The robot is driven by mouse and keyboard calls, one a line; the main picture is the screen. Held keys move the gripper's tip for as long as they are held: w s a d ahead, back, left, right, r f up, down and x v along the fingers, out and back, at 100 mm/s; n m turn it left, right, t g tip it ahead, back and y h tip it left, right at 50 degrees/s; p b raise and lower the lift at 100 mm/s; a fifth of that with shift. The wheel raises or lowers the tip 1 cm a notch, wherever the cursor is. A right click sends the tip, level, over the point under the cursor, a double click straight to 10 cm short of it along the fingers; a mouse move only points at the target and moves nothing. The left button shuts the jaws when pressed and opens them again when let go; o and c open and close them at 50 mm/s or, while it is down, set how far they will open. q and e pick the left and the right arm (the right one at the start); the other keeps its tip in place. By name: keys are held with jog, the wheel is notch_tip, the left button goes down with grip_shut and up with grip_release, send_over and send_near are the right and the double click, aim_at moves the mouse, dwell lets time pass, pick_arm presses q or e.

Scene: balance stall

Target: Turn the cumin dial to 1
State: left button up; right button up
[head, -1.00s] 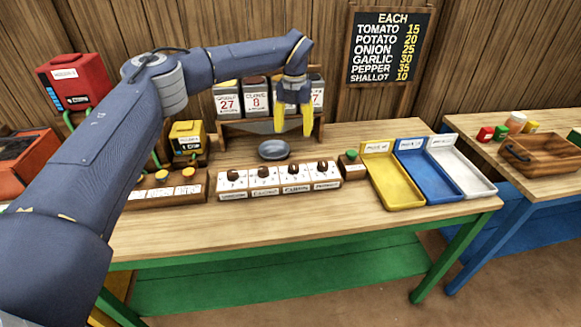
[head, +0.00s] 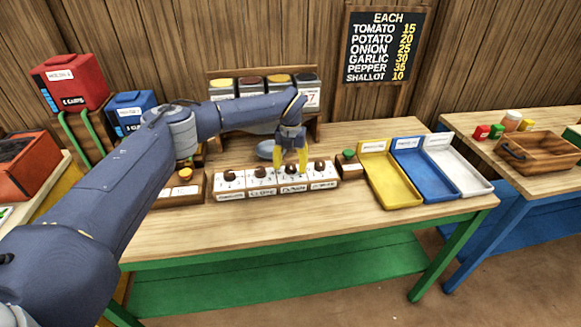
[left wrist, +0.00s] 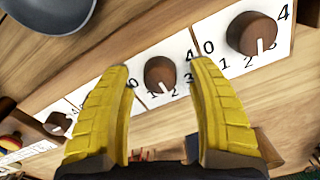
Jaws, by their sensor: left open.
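The cumin dial (head: 291,169) is the third brown knob from the left in a row of white dial panels on the front part of the table. My left gripper (head: 291,166) is right above it, open, with its yellow fingers pointing down. In the left wrist view the brown knob (left wrist: 160,75) sits between the two spread fingers (left wrist: 161,85), with a gap on both sides. My right gripper is not in view.
The clove dial (head: 260,172) and the rightmost dial (head: 319,166) stand close on either side. A green button block (head: 349,162) is to the right, then yellow (head: 410,199), blue and white trays. A grey-blue bowl (head: 265,149) lies behind the dials.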

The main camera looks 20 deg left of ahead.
pick_arm(q)
jog(key=shift+f, duration=0.35)
jog(key=shift+c, duration=0.2)
grip_shut()
